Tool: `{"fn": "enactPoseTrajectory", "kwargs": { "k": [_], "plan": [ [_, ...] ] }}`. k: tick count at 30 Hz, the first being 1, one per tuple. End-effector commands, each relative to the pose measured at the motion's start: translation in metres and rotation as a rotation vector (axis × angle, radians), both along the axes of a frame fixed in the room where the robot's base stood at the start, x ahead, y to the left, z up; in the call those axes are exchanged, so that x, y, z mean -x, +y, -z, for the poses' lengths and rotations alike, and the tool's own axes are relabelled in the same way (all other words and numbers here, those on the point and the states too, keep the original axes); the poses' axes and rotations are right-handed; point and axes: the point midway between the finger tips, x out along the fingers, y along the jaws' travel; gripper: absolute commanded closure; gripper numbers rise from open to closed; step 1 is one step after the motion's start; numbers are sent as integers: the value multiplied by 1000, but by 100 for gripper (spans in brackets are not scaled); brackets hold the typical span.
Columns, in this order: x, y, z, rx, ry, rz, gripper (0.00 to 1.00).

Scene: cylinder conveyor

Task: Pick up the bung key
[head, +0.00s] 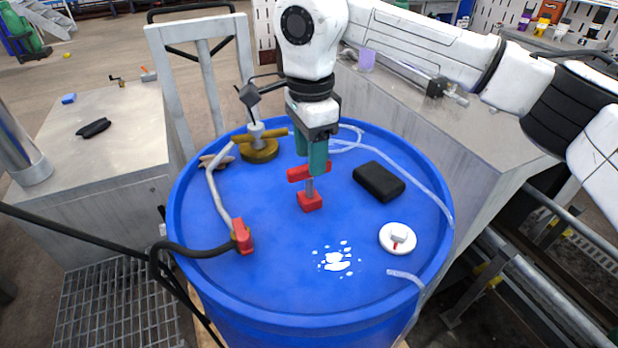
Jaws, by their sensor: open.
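The bung key, which I take to be the red T-shaped tool, stands upright on the blue drum's lid. It has a red crossbar handle (296,174), a short grey shaft (310,187) and a red block-like foot (310,203). My gripper (311,166) points down with its teal fingers apart at the crossbar. The right finger hides part of the crossbar. Whether the fingers touch it cannot be told from this view.
The blue drum (290,290) also carries a brass valve (259,150), a red hose nozzle (242,236), a black box (379,181), a white disc (385,243), clear tubing and a white spill (336,262). Metal cabinets flank it left (110,160) and right (465,140).

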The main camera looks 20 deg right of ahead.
Motion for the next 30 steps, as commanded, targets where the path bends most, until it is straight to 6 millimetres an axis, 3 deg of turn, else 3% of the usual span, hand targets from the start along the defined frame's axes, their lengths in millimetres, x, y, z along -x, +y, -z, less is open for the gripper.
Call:
{"fn": "enactPoseTrajectory", "kwargs": {
  "k": [9, 17, 30],
  "plan": [
    [2, 2, 39, -1, 2, 0, 51],
    [1, 2, 41, 0, 1, -1, 51],
    [1, 2, 41, -1, 1, -1, 93]
  ]
}}
